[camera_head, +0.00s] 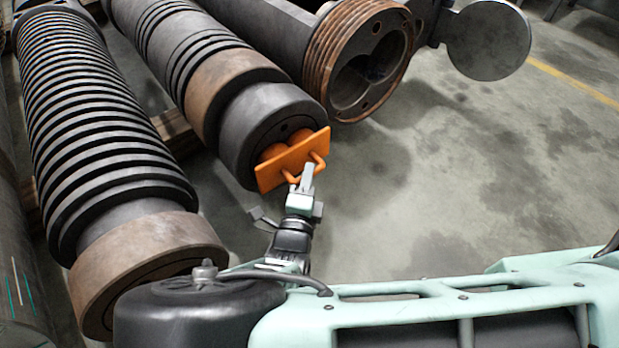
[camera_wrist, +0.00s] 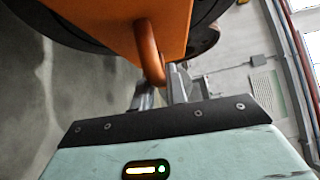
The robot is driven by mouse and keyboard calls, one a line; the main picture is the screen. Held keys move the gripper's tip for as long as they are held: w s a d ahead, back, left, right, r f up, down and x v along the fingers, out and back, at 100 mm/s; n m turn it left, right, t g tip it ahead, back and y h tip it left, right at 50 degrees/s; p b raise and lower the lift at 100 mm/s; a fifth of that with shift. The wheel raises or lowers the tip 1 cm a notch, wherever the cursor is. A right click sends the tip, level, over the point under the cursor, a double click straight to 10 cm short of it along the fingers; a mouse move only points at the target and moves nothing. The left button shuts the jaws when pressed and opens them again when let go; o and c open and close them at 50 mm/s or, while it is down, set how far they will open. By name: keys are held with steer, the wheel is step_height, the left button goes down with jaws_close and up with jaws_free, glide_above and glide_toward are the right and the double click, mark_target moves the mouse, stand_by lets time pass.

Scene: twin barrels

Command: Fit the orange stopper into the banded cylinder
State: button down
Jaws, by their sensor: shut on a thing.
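The orange stopper (camera_head: 291,160) is a flat plate with two handles and two rounded plugs behind it. It is at the near end of the middle banded cylinder (camera_head: 252,118), which is dark grey with a rust-brown band. The plugs show between the plate and the end face; whether their tips are inside the bores, I cannot tell. My gripper (camera_head: 306,179) is shut on the right-hand handle. In the wrist view, the handle (camera_wrist: 148,52) of the stopper runs down to my finger tips (camera_wrist: 163,82).
A ribbed cylinder (camera_head: 100,150) with a brown end ring lies to the left. Another cylinder with a rusty threaded collar (camera_head: 325,60) and open twin bores lies to the right, beside a round grey plate (camera_head: 488,42). Concrete floor (camera_head: 480,170) is clear on the right.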

steer(key=shift+w+a, duration=0.4)
steer(key=shift+w, duration=0.2)
steer(key=shift+w+a, duration=0.4)
steer(key=shift+w, duration=0.2)
steer(key=c, duration=1.3)
jaws_free()
steer(key=p+v, duration=0.3)
steer(key=v, duration=0.4)
steer(key=shift+s+a+p, duration=0.1)
steer(key=shift+s+p, duration=0.15)
steer(key=shift+p, duration=0.15)
